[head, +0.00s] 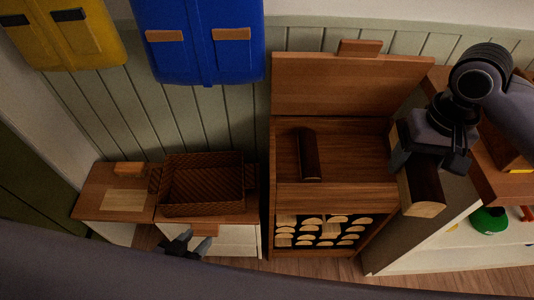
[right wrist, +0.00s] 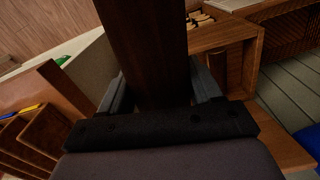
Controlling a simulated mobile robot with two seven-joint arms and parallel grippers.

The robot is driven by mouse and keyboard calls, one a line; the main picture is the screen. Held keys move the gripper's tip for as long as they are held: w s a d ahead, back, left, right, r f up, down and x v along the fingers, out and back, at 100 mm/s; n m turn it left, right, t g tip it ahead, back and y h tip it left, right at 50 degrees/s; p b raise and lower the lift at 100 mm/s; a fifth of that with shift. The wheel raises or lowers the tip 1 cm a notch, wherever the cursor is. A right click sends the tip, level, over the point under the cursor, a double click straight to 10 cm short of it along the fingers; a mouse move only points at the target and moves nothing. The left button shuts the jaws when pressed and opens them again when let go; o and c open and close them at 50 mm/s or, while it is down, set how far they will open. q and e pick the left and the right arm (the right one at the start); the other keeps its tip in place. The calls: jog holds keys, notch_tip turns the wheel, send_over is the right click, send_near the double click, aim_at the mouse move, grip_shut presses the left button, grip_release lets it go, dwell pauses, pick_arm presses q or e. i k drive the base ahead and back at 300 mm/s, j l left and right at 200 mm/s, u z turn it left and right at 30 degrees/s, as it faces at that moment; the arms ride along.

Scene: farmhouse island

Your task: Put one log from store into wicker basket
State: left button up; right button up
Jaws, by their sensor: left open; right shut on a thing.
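My right gripper (head: 418,160) is shut on a dark-barked split log (head: 424,190) with a pale cut end, held right of the store. In the right wrist view the held log (right wrist: 146,50) stands between the two fingers. The wooden store (head: 350,198) has its lid raised; another log (head: 308,155) lies in its upper part, and several pale log ends show in the opening below. The brown wicker basket (head: 203,208) stands left of the store and looks empty. My left gripper (head: 188,243) is open and empty, just in front of the basket.
The basket stands on a low cabinet with a wooden top (head: 95,203). A blue garment (head: 205,60) and a yellow one (head: 72,45) hang above on the wall. Right of the store, a pale unit (head: 395,240) holds a green item (head: 489,221).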

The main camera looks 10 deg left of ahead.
aim_at(211, 191)
jog(key=i+l+u, duration=0.15)
jog(key=l+u, duration=0.15)
jog(key=l, duration=0.2)
jog(key=u, duration=1.05)
jog(key=i+j+u, duration=0.1)
jog(key=u, duration=0.15)
jog(key=i+u, duration=0.25)
jog(key=i, duration=0.1)
